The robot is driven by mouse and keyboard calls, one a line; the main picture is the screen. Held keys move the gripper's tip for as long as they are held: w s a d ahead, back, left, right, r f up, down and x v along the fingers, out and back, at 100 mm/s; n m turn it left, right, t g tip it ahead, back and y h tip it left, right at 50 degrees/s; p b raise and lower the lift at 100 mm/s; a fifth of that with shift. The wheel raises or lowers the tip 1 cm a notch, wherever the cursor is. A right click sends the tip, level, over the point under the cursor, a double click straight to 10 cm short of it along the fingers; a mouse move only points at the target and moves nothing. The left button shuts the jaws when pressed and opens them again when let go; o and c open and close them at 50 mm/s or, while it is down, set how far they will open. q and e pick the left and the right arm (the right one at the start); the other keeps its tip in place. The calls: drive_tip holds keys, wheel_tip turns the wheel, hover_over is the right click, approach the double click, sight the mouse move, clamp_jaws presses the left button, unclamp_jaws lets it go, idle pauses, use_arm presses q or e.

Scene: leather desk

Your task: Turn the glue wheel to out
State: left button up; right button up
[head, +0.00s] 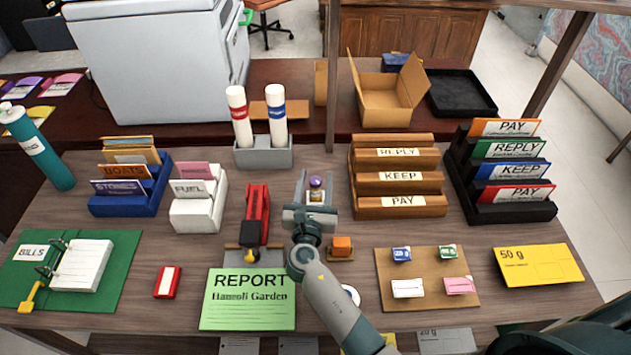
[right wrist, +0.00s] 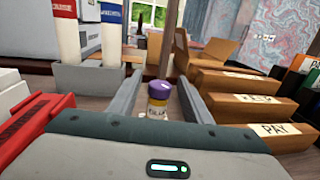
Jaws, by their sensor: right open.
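A small glue stick (head: 316,183) with a purple top stands upright in the middle of the desk. My right gripper (head: 316,191) is open, with one finger on each side of the glue. I see gaps between the fingers and the glue in the wrist view. My left gripper is not in view.
A red stapler (head: 257,212) stands close on the left and a brown sorter (head: 400,190) on the right. A grey holder (head: 263,155) with two white tubes is behind.

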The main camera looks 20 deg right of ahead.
drive_tip(key=c, duration=1.1)
drive_tip(key=shift+r+y, duration=0.1)
drive_tip(key=shift+y, duration=0.2)
